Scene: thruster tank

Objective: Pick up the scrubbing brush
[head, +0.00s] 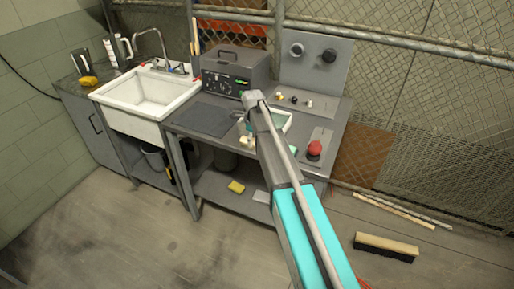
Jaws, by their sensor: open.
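A wide brush (387,247) with a pale wooden back and dark bristles lies on the floor at the lower right. I cannot tell whether it is the scrubbing brush. My arm reaches up over the grey workbench (190,121). My gripper (244,128) is small and partly hidden by the arm at the bench's middle; it is open. Small pale beige shapes (246,141) show beside it, too small to name. A white tray (287,122) is partly hidden behind my arm.
A white sink (118,104) stands left of the bench. A grey box with a panel (233,72), a dark mat (204,120) and a red knob (314,150) are on the bench. A yellow item (237,187) is on the lower shelf. Poles (397,210) lie on the floor.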

